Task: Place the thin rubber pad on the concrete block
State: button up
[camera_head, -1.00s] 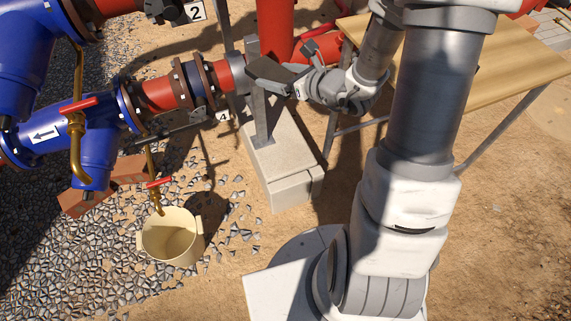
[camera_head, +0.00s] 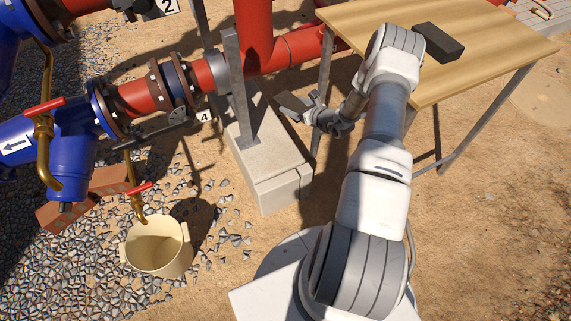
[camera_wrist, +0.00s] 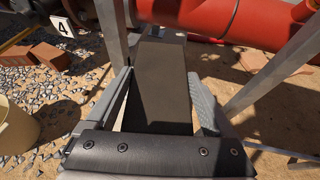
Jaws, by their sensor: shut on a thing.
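The thin rubber pad, a dark flat slab (camera_head: 291,103), is held in my gripper (camera_head: 306,108) to the right of the metal post. In the wrist view the pad (camera_wrist: 158,90) lies between the two grey fingers and extends forward. My gripper is shut on it. The concrete block (camera_head: 262,160) is pale and stands on the ground, with the post rising from its top. The pad appears in the air at the block's right rear side; its exact height over the block I cannot tell. In the wrist view the pad hides much of what lies below.
The upright metal post (camera_head: 237,90) stands close to the pad. A red pipe (camera_head: 255,35) runs behind. A wooden table (camera_head: 490,50) at the right carries a thicker dark block (camera_head: 438,42). A cream bucket (camera_head: 158,246) stands on gravel at the left.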

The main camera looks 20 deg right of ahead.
jog(key=s+d+f+m+h+b, duration=0.15)
jog(key=d+f, duration=0.25)
jog(key=f, duration=0.4)
jog(key=s+d+f+m+h+b, duration=0.15)
jog(key=d+f, duration=0.25)
jog(key=f, duration=0.4)
jog(key=b, duration=0.2)
send_over(287, 164)
jog(key=shift+n, duration=0.3)
notch_tip(287, 164, down, 8)
jog(key=shift+f, duration=0.2)
notch_tip(287, 164, down, 4)
jog(key=b, duration=0.2)
jog(key=shift+b, duration=0.3)
jog(key=shift+r, duration=0.15)
jog(key=o, duration=1.4)
jog(key=shift+f, duration=0.2)
jog(key=shift+c, duration=0.2)
